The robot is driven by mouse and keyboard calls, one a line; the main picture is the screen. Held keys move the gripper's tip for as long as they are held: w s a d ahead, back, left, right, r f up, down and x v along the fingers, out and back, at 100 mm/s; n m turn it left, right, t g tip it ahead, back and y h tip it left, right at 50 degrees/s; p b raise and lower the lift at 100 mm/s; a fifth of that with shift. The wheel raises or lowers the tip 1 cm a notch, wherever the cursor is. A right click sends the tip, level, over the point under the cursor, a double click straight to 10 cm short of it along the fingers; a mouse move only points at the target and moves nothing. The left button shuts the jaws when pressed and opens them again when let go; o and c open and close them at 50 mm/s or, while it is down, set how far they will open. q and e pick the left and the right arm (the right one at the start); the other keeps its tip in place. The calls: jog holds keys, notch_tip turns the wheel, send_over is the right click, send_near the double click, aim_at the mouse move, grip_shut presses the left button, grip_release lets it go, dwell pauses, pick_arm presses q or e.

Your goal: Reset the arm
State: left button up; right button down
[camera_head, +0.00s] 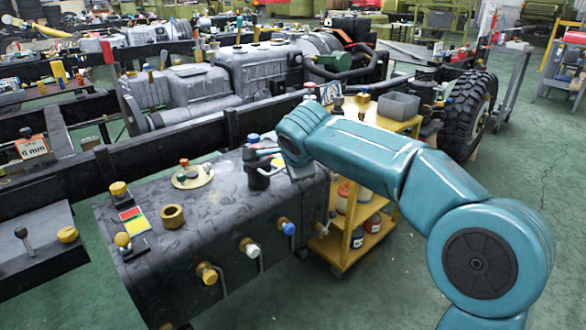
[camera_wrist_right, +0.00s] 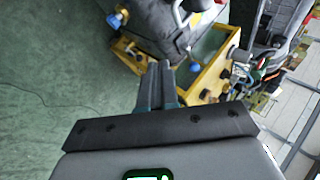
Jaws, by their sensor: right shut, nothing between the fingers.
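My right arm (camera_head: 370,155), teal, comes in from the right in the head view and bends over the near right end of a dark tank (camera_head: 215,225). I cannot tell the exact gap to the tank. My left gripper is not in view.
The tank top carries a brass ring (camera_head: 172,216) and several knobs. The yellow cart (camera_head: 375,238) with cans stands beside the tank, with a grey bin (camera_head: 398,106) on top. A chassis rail (camera_head: 215,130), engine (camera_head: 240,72) and tyre (camera_head: 470,117) lie behind. Green floor (camera_head: 530,150) is clear at right.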

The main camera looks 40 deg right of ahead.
jog(key=shift+s+a, duration=0.15)
jog(key=shift+s, duration=0.2)
